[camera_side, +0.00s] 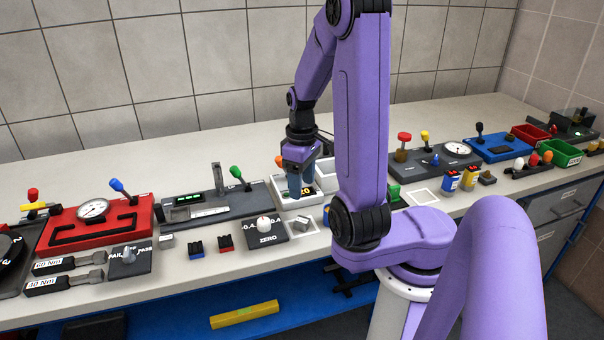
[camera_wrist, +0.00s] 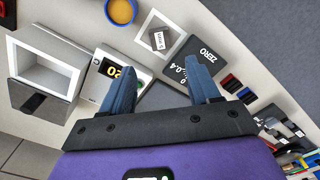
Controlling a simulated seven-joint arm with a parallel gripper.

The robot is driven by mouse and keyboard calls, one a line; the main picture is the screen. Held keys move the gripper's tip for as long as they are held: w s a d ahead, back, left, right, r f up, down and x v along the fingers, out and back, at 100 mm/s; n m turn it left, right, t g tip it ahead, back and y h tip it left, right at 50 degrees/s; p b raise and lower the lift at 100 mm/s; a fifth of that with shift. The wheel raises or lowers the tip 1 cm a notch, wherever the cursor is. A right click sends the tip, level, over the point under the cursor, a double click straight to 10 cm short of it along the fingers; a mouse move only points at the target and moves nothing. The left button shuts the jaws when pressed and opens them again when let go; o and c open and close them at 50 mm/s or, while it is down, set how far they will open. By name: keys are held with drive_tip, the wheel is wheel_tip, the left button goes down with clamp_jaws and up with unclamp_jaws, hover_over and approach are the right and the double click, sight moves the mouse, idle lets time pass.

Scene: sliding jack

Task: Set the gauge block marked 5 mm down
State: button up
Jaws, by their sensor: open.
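A small grey metal block (camera_wrist: 158,39) with a white label lies inside a white-outlined square (camera_wrist: 148,22) in the wrist view. Its marking is too small to read, so I cannot confirm 5 mm. It also shows as a grey block (camera_side: 302,222) in the side view, in front of my gripper.
A dark ZERO panel (camera_side: 265,229) with a white knob stands left of the block. A white open box (camera_wrist: 45,68) and the display unit (camera_wrist: 103,73) are close to the fingers. A blue and yellow cup (camera_wrist: 121,10) sits nearby. An empty white-outlined square (camera_side: 422,197) lies to the right.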

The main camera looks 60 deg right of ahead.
drive_tip(key=shift+w+a+r+n, duration=1.75)
drive_tip(key=shift+w+a+n, duration=1.25)
drive_tip(key=shift+a, duration=1.95)
drive_tip(key=s+a+n, duration=0.2)
drive_tip(key=s+n, duration=0.1)
drive_tip(key=s, duration=0.6)
drive_tip(key=s+a+r+n, duration=0.1)
drive_tip(key=s+a+n, duration=0.1)
drive_tip(key=s, duration=0.7)
drive_tip(key=shift+s+a+n, duration=0.15)
drive_tip(key=shift+s+n, duration=0.05)
drive_tip(key=shift+n, duration=0.6)
